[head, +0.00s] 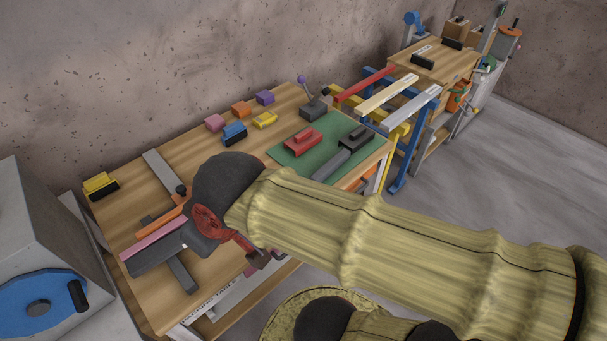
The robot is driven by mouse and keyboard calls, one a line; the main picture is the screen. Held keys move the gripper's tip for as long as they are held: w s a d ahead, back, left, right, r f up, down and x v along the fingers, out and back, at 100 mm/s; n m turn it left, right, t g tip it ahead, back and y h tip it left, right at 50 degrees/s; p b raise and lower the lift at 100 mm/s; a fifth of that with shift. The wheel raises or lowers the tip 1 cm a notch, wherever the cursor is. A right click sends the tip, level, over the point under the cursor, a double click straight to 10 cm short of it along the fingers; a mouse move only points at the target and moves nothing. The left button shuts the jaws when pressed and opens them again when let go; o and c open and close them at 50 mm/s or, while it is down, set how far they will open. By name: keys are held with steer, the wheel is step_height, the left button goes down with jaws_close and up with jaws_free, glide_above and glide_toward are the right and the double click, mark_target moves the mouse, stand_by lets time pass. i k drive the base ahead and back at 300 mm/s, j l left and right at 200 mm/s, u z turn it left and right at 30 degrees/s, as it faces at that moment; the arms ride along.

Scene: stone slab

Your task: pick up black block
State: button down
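Several dark blocks are in view, and I cannot tell which one is meant. A black block (357,136) sits at the right side of the green mat (290,158) on the near workbench. Two more black blocks lie on the far bench, one nearer (422,62) and one behind it (452,44). My gripper (240,245) hangs at the end of my tan-sleeved arm, over the left front part of the near workbench, well left of the mat.
A red block (303,141) and a dark-handled tool lie on the mat. Pink (215,122), orange (241,108), purple (265,97), blue (234,133) and yellow (265,119) blocks stand behind. Sawhorses (400,150) separate the benches. A grey machine (45,250) stands left.

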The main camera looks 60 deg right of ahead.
mark_target(331, 167)
steer(key=z, duration=0.4)
steer(key=l+z, duration=0.1)
steer(key=z, duration=0.7)
steer(key=i+z, duration=0.1)
steer(key=z, duration=0.3)
steer(key=l+z, duration=0.1)
steer(key=z, duration=0.3)
steer(key=j+z, duration=0.25)
steer(key=z, duration=0.2)
steer(key=j+z, duration=0.4)
steer(key=l, duration=0.1)
